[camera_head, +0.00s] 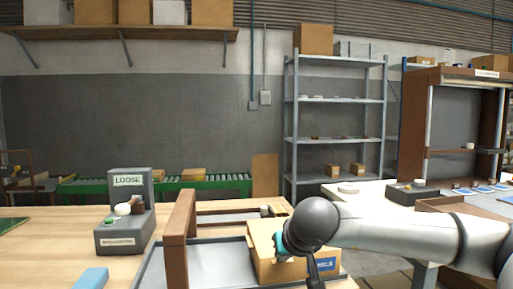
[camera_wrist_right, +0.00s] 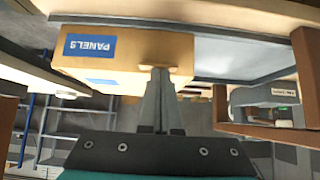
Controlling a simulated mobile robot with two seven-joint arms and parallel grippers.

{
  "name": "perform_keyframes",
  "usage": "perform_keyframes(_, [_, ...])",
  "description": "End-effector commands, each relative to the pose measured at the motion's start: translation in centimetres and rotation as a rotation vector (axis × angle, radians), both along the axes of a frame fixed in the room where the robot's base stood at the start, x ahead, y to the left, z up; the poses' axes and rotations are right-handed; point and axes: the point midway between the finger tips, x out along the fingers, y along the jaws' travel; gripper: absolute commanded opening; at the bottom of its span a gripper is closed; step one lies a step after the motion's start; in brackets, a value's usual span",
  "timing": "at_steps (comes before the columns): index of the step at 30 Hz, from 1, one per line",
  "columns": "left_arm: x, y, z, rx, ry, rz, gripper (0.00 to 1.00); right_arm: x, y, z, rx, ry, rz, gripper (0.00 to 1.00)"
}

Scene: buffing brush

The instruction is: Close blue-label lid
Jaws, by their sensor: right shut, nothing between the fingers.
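A cardboard box (camera_head: 262,251) with a blue label on its front sits in the grey tray on the table, partly hidden behind my right wrist. In the right wrist view the box (camera_wrist_right: 118,42) appears upside down, with its blue label reading "PANELS". My right gripper (camera_wrist_right: 160,72) is shut with nothing in it, its fingertips at the box's edge; I cannot tell if they touch. In the head view the right gripper (camera_head: 314,272) points down in front of the box. How far the lid is closed is unclear. My left gripper is not in view.
A wooden post and frame (camera_head: 176,228) stands at the left of the tray (camera_head: 212,262). A grey device marked "LOOSE" (camera_head: 126,222) and a blue block (camera_head: 91,278) are further left. A second work table with a dark unit (camera_head: 412,193) is at the right.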

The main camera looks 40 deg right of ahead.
Motion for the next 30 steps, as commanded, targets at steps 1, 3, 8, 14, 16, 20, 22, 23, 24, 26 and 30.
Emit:
perform_keyframes(1, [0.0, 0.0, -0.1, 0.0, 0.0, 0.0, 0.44, -0.6, 0.4, -1.9, 0.018, 0.05, 0.002, 0.0])
perform_keyframes(3, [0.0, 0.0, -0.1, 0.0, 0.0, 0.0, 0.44, -0.6, 0.4, -1.9, 0.018, 0.05, 0.002, 0.0])
perform_keyframes(8, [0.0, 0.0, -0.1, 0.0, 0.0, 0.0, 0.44, -0.6, 0.4, -2.0, 0.018, 0.05, 0.002, 0.0])
perform_keyframes(14, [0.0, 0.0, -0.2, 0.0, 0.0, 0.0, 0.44, -0.1, 0.2, -2.2, 0.019, 0.049, 0.0, 0.0])
perform_keyframes(16, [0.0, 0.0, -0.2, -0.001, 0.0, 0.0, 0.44, 0.1, 0.0, -2.4, 0.019, 0.049, 0.0, 0.0])
perform_keyframes(20, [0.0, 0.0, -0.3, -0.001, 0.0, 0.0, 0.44, 0.6, -0.3, -2.6, 0.018, 0.05, 0.0, 0.0])
perform_keyframes(22, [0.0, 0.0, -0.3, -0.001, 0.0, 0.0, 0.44, 0.7, -0.3, -2.7, 0.018, 0.051, 0.0, 0.0])
perform_keyframes(23, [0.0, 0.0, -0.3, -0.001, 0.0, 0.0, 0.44, 0.7, -0.4, -2.7, 0.018, 0.051, 0.0, 0.0])
perform_keyframes(24, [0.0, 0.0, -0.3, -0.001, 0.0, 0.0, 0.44, 0.7, -0.4, -2.7, 0.018, 0.051, 0.0, 0.0])
perform_keyframes(26, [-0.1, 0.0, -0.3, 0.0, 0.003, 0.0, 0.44, 0.7, -0.4, -2.7, 0.018, 0.051, 0.0, 0.0])
perform_keyframes(30, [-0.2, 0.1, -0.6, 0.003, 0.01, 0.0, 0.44, 0.7, -0.5, -1.7, 0.015, 0.046, -0.002, 0.0])
